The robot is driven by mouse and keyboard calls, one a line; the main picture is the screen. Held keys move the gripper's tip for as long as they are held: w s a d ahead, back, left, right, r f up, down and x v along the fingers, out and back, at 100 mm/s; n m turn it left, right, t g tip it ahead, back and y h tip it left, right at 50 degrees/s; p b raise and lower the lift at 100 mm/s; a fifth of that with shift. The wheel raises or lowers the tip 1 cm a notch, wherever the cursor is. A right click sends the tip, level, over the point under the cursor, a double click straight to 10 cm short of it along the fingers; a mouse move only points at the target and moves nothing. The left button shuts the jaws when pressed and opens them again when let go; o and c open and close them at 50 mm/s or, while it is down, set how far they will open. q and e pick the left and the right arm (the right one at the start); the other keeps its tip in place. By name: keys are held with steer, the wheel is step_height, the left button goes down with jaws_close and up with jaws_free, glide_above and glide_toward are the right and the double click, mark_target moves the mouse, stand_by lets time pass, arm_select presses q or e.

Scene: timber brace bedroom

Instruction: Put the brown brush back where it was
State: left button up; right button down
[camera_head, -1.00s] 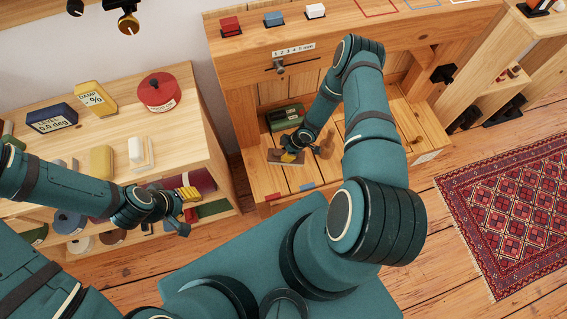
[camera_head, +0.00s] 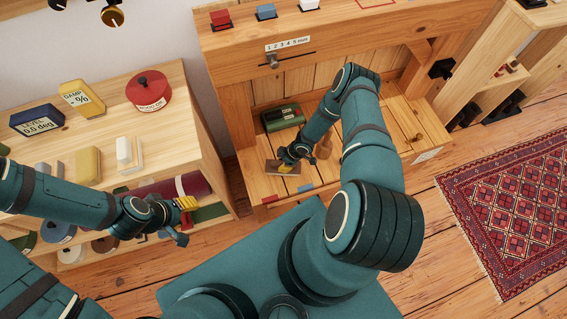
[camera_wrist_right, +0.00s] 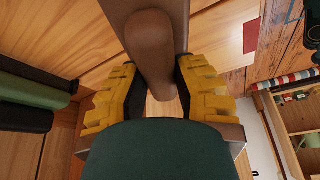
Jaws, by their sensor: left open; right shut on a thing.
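The brown brush (camera_head: 274,167) is over the lower wooden shelf of the bench, near its front left part. My right gripper (camera_head: 287,163) is shut on it. In the right wrist view the brown brush (camera_wrist_right: 151,45), with a rounded raised grip, lies between the yellow fingers of my right gripper (camera_wrist_right: 157,72). Whether the brush touches the shelf is unclear, and its underside is hidden. My left gripper (camera_head: 189,204) is open and empty, in front of the left shelf unit.
A green box (camera_head: 283,117) sits behind the brush, and a wooden peg-like piece (camera_head: 323,148) stands to its right. Red (camera_head: 269,199) and blue (camera_head: 306,187) marks lie on the shelf's front edge. The left shelf unit (camera_head: 165,135) holds a red pot (camera_head: 149,92).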

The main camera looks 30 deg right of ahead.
steer(key=c, duration=1.1)
jaws_free()
steer(key=shift+f, duration=0.15)
steer(key=shift+c, duration=0.2)
steer(key=o, duration=0.3)
